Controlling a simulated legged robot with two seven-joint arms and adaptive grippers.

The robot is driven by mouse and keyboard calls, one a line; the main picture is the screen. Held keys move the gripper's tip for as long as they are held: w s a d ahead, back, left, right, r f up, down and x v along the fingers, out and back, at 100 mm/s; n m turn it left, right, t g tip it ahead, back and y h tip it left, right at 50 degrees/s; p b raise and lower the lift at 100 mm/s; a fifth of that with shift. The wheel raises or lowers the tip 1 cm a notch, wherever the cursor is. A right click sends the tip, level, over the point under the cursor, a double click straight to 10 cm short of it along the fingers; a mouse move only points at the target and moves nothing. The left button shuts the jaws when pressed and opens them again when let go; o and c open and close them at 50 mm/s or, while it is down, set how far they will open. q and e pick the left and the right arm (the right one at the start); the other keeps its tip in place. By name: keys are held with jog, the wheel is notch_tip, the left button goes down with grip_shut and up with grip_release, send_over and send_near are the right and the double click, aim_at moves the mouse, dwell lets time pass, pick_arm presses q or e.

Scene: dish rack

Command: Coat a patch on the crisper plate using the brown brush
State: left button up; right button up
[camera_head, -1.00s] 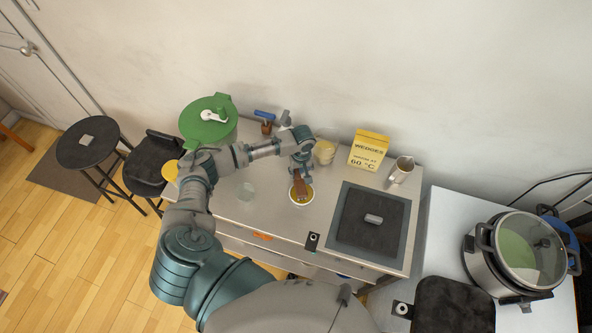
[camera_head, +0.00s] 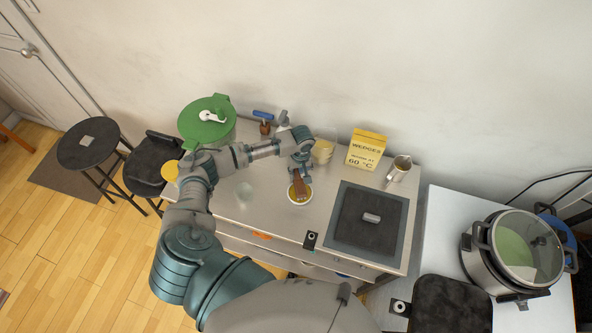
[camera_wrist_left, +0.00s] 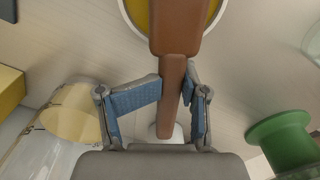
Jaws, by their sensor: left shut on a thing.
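My left gripper (camera_head: 299,168) is shut on the brown brush (camera_head: 299,189). It also shows in the left wrist view (camera_wrist_left: 175,88), with its blue-padded fingers on both sides of the brush handle (camera_wrist_left: 173,80). The brush head is over a small white bowl (camera_head: 309,197) with yellow contents; whether the bristles touch them is hidden. A dark square plate (camera_head: 352,232) in a grey frame, likely the crisper plate, lies to the right of the bowl with a small grey block on it. My right gripper is not in view.
Behind the gripper stand a yellow WEDGES box (camera_head: 367,149) and a pale yellow container (camera_head: 322,151). A metal jug (camera_head: 399,168) is at the right back, a green-lidded bin (camera_head: 207,121) at the left.

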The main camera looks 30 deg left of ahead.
pick_arm(q)
jog(key=shift+d+r, duration=0.1)
jog(key=shift+d, duration=0.4)
jog(key=shift+a, duration=0.5)
jog(key=shift+a+f, duration=0.25)
jog(key=shift+a, duration=0.15)
jog(key=shift+d+r+p, duration=0.1)
jog(key=shift+d+p, duration=0.2)
jog(key=shift+d, duration=0.2)
jog(key=shift+d+r, duration=0.1)
jog(key=shift+d, duration=0.15)
jog(key=shift+a, duration=0.6)
jog(key=shift+d+p, duration=0.3)
jog(key=shift+d, duration=0.15)
jog(key=shift+a, duration=0.1)
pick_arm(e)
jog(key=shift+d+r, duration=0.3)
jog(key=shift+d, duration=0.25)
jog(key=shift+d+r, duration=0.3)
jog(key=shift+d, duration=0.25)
